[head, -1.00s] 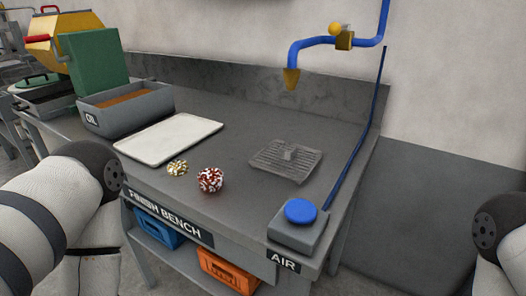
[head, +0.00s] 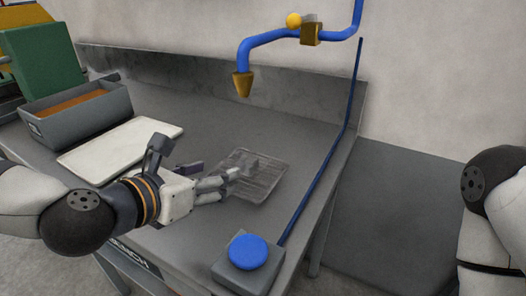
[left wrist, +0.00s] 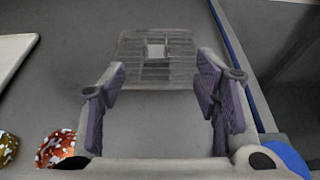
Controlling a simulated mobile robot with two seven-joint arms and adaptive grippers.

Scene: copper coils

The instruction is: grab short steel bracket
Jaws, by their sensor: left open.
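The short steel bracket (head: 250,164) is a small grey piece on the slatted metal grate (head: 263,182) on the bench. In the left wrist view the bracket (left wrist: 157,51) shows as a pale block on the grate (left wrist: 180,70), centred beyond the fingertips. My left gripper (head: 214,171) is open and empty, just left of the bracket, its fingers pointing toward it. In the left wrist view my left gripper's purple-padded fingers (left wrist: 161,78) are spread, with bare bench between them. My right gripper is out of view.
A pale tray (head: 105,157) and an oil bin (head: 75,112) stand left on the bench. A blue pipe with a brass nozzle (head: 243,84) hangs above. A blue button (head: 248,252) is at the front right corner. Red and yellow coils (left wrist: 55,148) lie near the left finger.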

